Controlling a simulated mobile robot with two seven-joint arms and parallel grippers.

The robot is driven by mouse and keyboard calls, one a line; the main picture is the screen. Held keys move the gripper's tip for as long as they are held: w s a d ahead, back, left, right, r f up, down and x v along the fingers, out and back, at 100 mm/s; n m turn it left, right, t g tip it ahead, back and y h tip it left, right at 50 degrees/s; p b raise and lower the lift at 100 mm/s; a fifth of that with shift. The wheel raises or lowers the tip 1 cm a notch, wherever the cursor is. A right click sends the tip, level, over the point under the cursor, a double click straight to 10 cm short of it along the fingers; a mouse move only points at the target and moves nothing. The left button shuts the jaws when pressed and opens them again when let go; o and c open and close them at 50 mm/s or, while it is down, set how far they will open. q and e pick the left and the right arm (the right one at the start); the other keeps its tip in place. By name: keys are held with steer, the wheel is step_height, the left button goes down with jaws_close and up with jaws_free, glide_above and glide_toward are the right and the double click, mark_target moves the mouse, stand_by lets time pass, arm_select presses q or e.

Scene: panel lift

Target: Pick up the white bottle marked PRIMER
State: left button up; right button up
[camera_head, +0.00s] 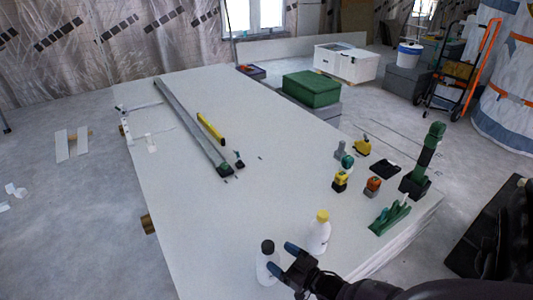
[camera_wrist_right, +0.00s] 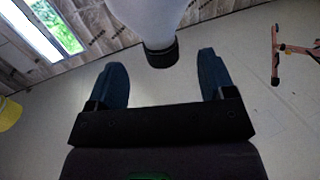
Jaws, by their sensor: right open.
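Two white bottles stand upright near the panel's front edge. One bottle has a black cap (camera_head: 268,262); the other has a yellow cap (camera_head: 320,232). I cannot read a PRIMER marking on either. My right gripper (camera_head: 283,259) is open, with blue fingers pointing at the black-capped bottle, just to its right. In the right wrist view that bottle (camera_wrist_right: 150,18) appears upside down, its cap centred between the spread fingers or just beyond them; I cannot tell whether they touch. My left gripper is not in view.
The large pale panel (camera_head: 200,210) holds a long metal rail (camera_head: 190,125), a yellow level (camera_head: 211,128), and several tools at its right, including a green tool (camera_head: 390,217). A green box (camera_head: 311,89) stands behind. The panel's middle is mostly clear.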

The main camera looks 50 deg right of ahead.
mark_target(272, 252)
steer(key=w, duration=0.1)
steer(key=w+b, duration=0.1)
steer(key=w, duration=0.1)
steer(key=w+f, duration=0.1)
steer(key=w, duration=0.1)
steer(key=shift+a, duration=0.25)
steer(key=shift+w+r, duration=0.15)
steer(key=shift+w, duration=0.1)
steer(key=shift+c, duration=0.2)
steer(key=shift+r, duration=0.1)
jaws_close()
